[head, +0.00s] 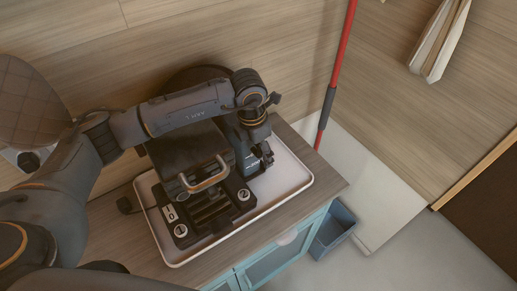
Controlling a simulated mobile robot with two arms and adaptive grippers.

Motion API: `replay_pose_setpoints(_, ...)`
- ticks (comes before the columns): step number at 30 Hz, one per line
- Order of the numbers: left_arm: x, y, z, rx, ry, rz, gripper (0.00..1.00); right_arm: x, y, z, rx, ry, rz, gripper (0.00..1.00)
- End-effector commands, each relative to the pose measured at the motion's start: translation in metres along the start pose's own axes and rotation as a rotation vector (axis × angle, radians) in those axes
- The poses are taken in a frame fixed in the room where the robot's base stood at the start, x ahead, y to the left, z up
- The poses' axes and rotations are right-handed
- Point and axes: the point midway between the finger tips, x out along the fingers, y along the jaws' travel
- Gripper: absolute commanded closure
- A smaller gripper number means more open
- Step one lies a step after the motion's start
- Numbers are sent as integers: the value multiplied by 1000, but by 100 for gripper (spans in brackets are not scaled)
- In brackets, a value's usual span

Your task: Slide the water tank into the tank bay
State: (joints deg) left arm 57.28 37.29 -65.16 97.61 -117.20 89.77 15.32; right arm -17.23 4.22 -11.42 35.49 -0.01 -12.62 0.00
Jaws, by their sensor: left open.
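A dark coffee machine (185,150) stands on a white tray on the wooden cabinet top. It has a tan curved handle (207,179) at its front, with a slatted drip area and round dials below. I cannot make out the water tank or the tank bay for certain; the arm and dark surfaces cover part of the machine. My left arm reaches over the machine from the left. My left gripper (262,157) points down at the machine's right side, above the tray, open. I see nothing held in it. Whether it touches the machine is unclear. My right gripper is out of view.
The white tray (285,190) has bare room at its right. The cabinet (275,262) has teal doors. A blue-grey bin (333,230) stands on the floor beside it. A red pole (337,70) leans behind. The floor at right is clear.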

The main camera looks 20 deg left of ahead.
Motion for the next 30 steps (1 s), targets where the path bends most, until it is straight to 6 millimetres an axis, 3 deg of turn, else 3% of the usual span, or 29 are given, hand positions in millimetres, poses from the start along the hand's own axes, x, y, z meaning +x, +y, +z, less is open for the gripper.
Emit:
replay_pose_setpoints(5, -5, 0, 0, 0, 2, -1, 27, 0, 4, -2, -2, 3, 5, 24)
replay_pose_setpoints(19, -86, 1, 11, 0, -2, 2, 27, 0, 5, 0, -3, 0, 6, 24)
replay_pose_setpoints(30, -100, 0, 12, 0, 0, 0, 27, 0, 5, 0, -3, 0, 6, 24)
